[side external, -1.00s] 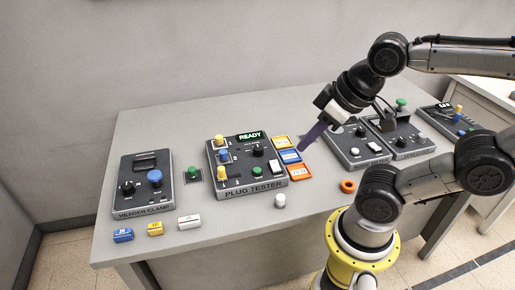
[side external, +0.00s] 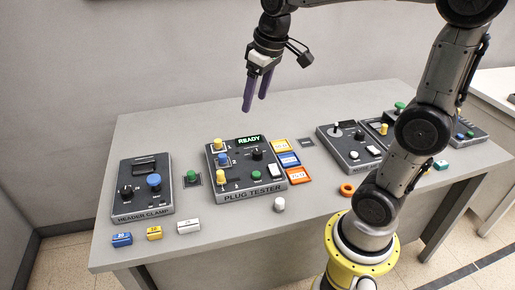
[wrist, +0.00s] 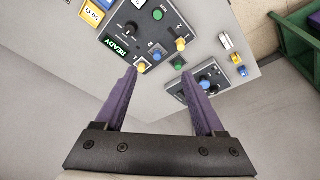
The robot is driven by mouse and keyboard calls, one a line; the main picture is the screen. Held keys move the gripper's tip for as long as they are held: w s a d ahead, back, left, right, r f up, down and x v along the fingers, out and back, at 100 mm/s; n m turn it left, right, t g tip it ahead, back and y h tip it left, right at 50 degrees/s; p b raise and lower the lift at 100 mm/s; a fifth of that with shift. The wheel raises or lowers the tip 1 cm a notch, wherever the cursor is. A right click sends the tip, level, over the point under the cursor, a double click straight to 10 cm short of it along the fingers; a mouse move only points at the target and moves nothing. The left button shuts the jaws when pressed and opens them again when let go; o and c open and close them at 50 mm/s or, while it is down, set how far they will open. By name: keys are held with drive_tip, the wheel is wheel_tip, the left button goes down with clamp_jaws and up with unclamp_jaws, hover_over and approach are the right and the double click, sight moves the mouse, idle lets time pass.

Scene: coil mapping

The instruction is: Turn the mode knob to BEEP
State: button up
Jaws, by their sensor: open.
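The plug tester (side external: 240,185) is a dark box in the middle of the table, with a lit green READY display (side external: 249,140). A black knob (side external: 257,154) stands on its face below the display; it also shows in the wrist view (wrist: 130,30). The lettering around this knob is too small to read, so I cannot tell its setting or whether it is the mode knob. My gripper (side external: 255,103) is open and empty, its purple fingers pointing down above and behind the tester, apart from it. In the wrist view my gripper (wrist: 157,76) has its fingers spread wide.
Yellow and blue plugs stand on the tester's left side. The header clamp (side external: 145,208) is at left, with loose coloured blocks in front. Yellow, blue and orange trays (side external: 290,159) line the tester's right. An orange ring (side external: 347,189) and other panels (side external: 350,155) are further right.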

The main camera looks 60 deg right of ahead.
drive_tip(key=w+d+f+m+g, duration=0.1)
drive_tip(key=w+d+f+g, duration=0.1)
drive_tip(key=w+d+f, duration=0.4)
drive_tip(key=m+g, duration=0.1)
hover_over(257, 151)
wheel_tip(257, 151, down, 5)
drive_tip(key=shift+y, duration=0.3)
wheel_tip(257, 151, down, 14)
drive_tip(key=shift+r, duration=0.15)
clamp_jaws()
